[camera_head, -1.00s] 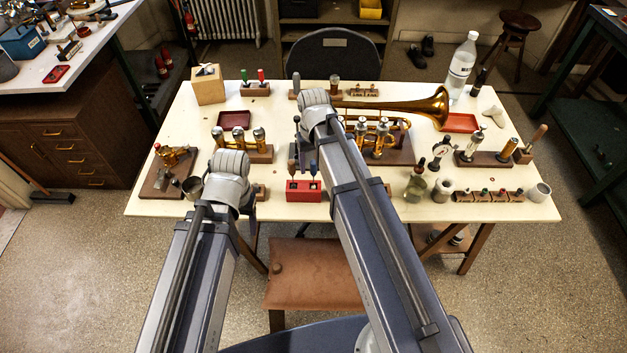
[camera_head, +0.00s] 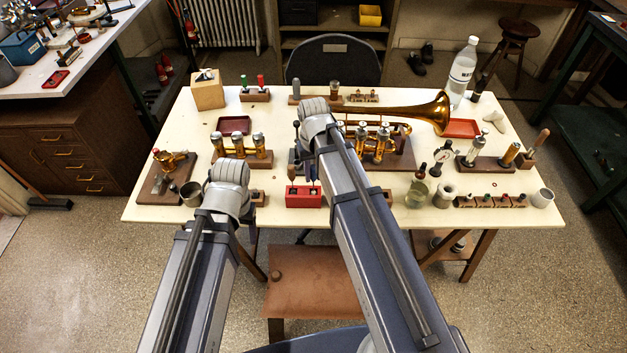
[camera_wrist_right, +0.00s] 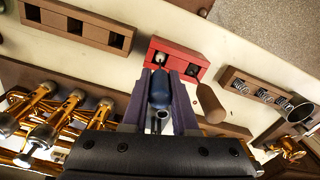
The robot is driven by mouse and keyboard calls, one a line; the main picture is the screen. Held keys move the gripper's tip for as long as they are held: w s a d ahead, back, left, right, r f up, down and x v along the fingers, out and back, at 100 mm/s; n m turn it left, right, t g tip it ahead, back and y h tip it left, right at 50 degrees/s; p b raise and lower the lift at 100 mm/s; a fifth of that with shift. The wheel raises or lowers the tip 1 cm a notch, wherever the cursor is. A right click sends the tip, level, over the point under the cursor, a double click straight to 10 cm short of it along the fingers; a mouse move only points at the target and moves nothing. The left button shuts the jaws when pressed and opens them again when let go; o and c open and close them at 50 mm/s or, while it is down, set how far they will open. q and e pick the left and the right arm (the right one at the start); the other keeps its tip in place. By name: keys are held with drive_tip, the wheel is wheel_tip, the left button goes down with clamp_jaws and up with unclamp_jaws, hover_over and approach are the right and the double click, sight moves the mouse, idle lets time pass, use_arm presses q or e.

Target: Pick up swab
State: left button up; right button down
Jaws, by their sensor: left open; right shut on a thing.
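The swab has a dark blue handle (camera_wrist_right: 160,88) and a pale rounded tip (camera_wrist_right: 160,58), seen in the right wrist view. My right gripper (camera_wrist_right: 160,100) is shut on that handle, one finger on each side. The tip shows at an opening of the red block (camera_wrist_right: 182,58); I cannot tell whether it is inside or just above. In the head view my right gripper (camera_head: 304,168) is mostly hidden behind its wrist, above the red block (camera_head: 303,196). My left gripper (camera_head: 247,205) is open, mostly hidden by its own wrist, near the table's front edge.
A brown handle (camera_wrist_right: 211,103) stands in the same red block, close beside the right gripper. The brass trumpet (camera_head: 400,113) lies behind my right arm. A metal cup (camera_head: 191,193) is left of my left wrist. Bare tabletop (camera_head: 350,210) shows along the front edge.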

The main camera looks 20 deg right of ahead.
use_arm(q)
drive_tip(key=shift+r, duration=0.1)
use_arm(e)
drive_tip(key=shift+r, duration=0.15)
wheel_tip(320, 180, up, 10)
drive_tip(key=p, duration=1)
use_arm(q)
wheel_tip(320, 180, up, 10)
